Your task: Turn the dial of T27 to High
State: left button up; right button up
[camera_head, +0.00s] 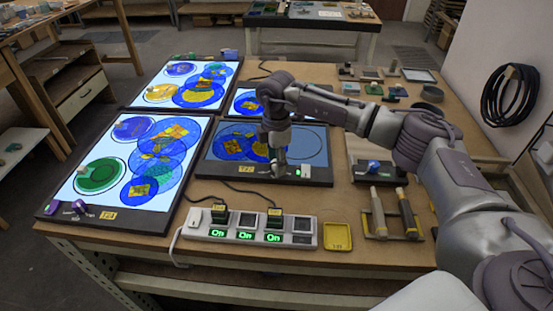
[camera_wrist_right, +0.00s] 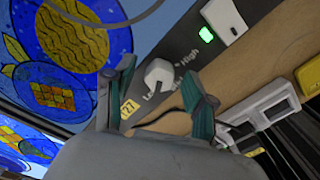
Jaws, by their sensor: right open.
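The T27 light panel (camera_head: 312,150) lies in the middle of the table, dimmer than its neighbours, with blue and yellow round glass pieces on its left part. Its yellow T27 tag (camera_head: 248,169) also shows in the right wrist view (camera_wrist_right: 128,108). The white dial (camera_wrist_right: 158,75) sits on the front strip, with Low and High marks beside it. I cannot tell exactly which mark it points to. My right gripper (camera_head: 278,168) is over the strip. In the right wrist view its open fingers (camera_wrist_right: 160,84) are on either side of the dial; contact is unclear. My left gripper is out of view.
A white switch (camera_wrist_right: 224,18) and a lit green light (camera_wrist_right: 206,34) are beside the dial. A power strip (camera_head: 305,240) with On displays and plugs lies in front. Brighter panels, including T2A (camera_head: 156,192), stand left. A yellow tray (camera_head: 338,237) is front right.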

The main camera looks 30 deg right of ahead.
jog(key=shift+f, duration=0.15)
jog(key=shift+c, duration=0.3)
grip_shut()
